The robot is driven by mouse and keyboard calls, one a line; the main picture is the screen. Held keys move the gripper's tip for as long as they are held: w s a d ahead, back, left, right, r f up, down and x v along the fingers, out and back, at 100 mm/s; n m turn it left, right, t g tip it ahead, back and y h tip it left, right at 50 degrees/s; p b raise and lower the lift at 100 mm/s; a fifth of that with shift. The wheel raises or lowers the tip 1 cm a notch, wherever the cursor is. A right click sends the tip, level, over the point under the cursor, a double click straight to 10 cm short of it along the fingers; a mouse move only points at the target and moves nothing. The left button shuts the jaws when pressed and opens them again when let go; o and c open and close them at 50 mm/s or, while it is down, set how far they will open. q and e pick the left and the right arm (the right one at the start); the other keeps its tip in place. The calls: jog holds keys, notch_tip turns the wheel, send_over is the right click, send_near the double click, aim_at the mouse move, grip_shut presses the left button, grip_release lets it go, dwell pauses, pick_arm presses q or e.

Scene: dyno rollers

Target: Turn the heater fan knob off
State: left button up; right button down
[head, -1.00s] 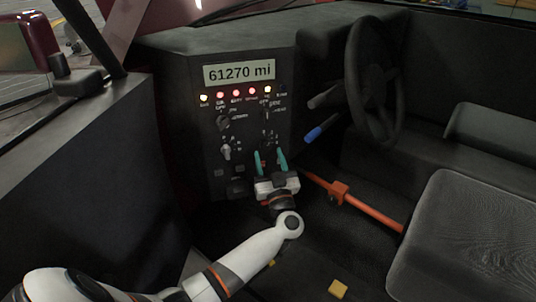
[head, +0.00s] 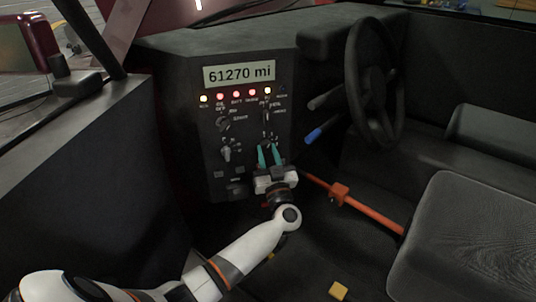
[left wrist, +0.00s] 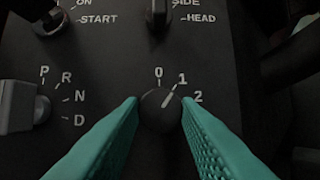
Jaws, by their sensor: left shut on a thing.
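The heater fan knob (left wrist: 160,112) is a dark round knob with a pale pointer line, on the black dash panel (left wrist: 105,80). Its marks are 0 at the top, 1 at upper right and 2 at right. The pointer line aims up and right, at the 1. My left gripper (left wrist: 161,104) has its teal fingers shut on the knob, one on each side. In the head view my left gripper (head: 268,152) reaches the lower right of the panel, and the knob is mostly hidden there. My right gripper does not show.
Above is the SIDE/HEAD light knob (left wrist: 159,12). The ignition switch (left wrist: 50,20) and P-R-N-D selector (left wrist: 18,107) are to the left. The steering wheel (head: 372,80), blue-tipped stalk (head: 314,134) and orange bar (head: 365,205) lie right of my gripper.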

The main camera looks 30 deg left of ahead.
pick_arm(q)
jog(key=shift+n, duration=0.3)
jog(key=n+g, duration=0.1)
jog(key=n+y, duration=0.1)
jog(key=n, duration=0.1)
jog(key=shift+w+d+f+n+g+y, duration=0.1)
jog(key=shift+d+n+g+y, duration=0.05)
jog(key=shift+n+g+y, duration=0.2)
jog(key=shift+n+g, duration=0.25)
jog(key=shift+n, duration=0.3)
jog(key=n+g, duration=0.1)
jog(key=n, duration=0.2)
jog(key=shift+w+d+g+y, duration=0.1)
jog(key=shift+g+y, duration=0.25)
jog(key=shift+g, duration=0.05)
jog(key=shift+n+g, duration=0.3)
jog(key=shift+n, duration=0.6)
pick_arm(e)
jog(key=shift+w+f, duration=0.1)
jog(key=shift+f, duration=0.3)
pick_arm(q)
jog(key=o, duration=1)
jog(key=shift+c, duration=0.2)
